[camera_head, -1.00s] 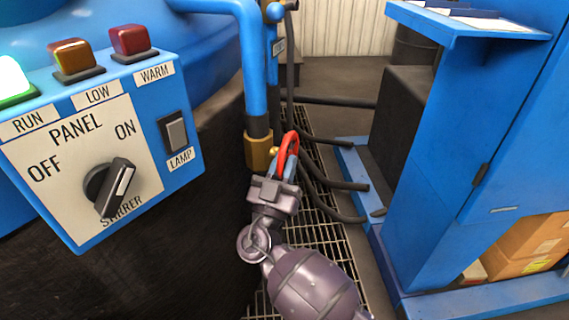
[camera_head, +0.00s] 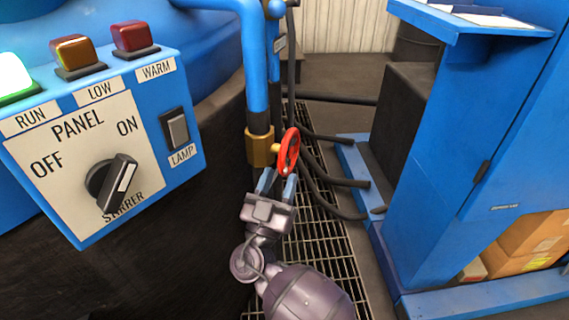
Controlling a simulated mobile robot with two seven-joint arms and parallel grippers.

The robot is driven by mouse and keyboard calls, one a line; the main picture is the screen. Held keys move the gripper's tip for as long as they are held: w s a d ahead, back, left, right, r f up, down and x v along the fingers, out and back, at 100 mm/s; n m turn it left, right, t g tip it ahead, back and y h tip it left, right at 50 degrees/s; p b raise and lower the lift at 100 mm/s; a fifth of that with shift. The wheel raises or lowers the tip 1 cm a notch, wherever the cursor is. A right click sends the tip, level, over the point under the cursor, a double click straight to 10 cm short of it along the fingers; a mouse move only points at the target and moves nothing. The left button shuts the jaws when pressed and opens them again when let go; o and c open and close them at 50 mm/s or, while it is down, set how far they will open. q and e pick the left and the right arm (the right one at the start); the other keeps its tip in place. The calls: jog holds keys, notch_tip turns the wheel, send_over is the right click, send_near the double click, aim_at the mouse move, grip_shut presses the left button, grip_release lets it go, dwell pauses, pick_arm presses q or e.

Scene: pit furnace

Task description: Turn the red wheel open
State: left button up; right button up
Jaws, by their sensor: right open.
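The red wheel (camera_head: 289,151) is on a brass valve body (camera_head: 260,147) at the lower end of a blue vertical pipe. It is seen nearly edge-on, and its whole rim shows. My right gripper (camera_head: 277,184) is just below the wheel, with its two blue-grey fingers pointing up and spread apart. The fingers appear clear of the rim, with nothing between them. My left gripper is not in view.
A blue control panel (camera_head: 85,216) with a stirrer knob (camera_head: 112,182) stands at the left. Black hoses (camera_head: 338,182) run behind the wheel above a floor grating (camera_head: 325,250). A blue cabinet (camera_head: 440,190) stands at the right.

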jog(key=v, duration=0.6)
jog(key=shift+s, duration=0.1)
